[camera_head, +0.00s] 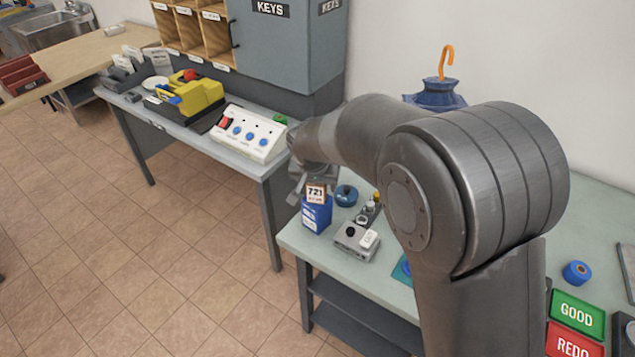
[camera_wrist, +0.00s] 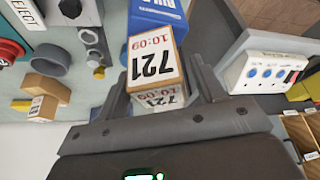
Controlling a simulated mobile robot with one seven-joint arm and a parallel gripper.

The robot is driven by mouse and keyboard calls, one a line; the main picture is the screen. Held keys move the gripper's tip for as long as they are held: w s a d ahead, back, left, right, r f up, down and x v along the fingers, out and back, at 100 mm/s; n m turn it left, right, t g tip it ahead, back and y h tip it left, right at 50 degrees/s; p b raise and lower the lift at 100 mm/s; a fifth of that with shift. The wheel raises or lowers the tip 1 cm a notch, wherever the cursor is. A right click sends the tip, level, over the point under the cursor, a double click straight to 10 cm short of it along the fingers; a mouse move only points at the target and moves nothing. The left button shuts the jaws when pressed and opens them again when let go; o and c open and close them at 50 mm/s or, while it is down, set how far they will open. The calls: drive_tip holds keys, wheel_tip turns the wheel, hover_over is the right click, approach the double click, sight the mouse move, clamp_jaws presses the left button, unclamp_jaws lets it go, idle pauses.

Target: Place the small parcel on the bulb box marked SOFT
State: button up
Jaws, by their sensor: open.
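The small parcel (camera_head: 316,192), a tan block with a white label reading 721 and 10:09, is at the top of the blue bulb box (camera_head: 316,214). In the wrist view the parcel (camera_wrist: 153,62) lies between the two fingers of my open gripper (camera_wrist: 160,80), and the blue box (camera_wrist: 160,17) shows just beyond it. In the head view my gripper (camera_head: 303,186) is at the parcel, partly hidden by my arm. The parcel appears to rest on the box, but the contact is not clear. I cannot read the word SOFT on the box.
A grey device with buttons (camera_head: 355,240) and a round blue object (camera_head: 346,195) stand close right of the box on the pale green table (camera_head: 300,240). A white panel with blue knobs (camera_head: 248,133) stands on the left table. A blue hanging fixture (camera_head: 436,96) is behind my arm.

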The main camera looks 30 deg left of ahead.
drive_tip(key=v, duration=1.2)
drive_tip(key=shift+r, duration=0.15)
drive_tip(key=w+d+r+m, duration=0.15)
drive_tip(key=d+r, duration=0.25)
drive_tip(key=d, duration=0.9)
drive_tip(key=w+d+r+m, duration=0.1)
drive_tip(key=w+d+r, duration=0.15)
drive_tip(key=d, duration=1.05)
drive_tip(key=s+d+m+h, duration=0.1)
drive_tip(key=s+d, duration=0.6)
drive_tip(key=d, duration=0.4)
drive_tip(key=s+d+f+m+t, duration=0.1)
drive_tip(key=s+d, duration=0.7)
drive_tip(key=d, duration=0.3)
drive_tip(key=shift+s+d+f+h, duration=0.15)
drive_tip(key=shift+d+f+h, duration=0.1)
drive_tip(key=shift+h, duration=0.15)
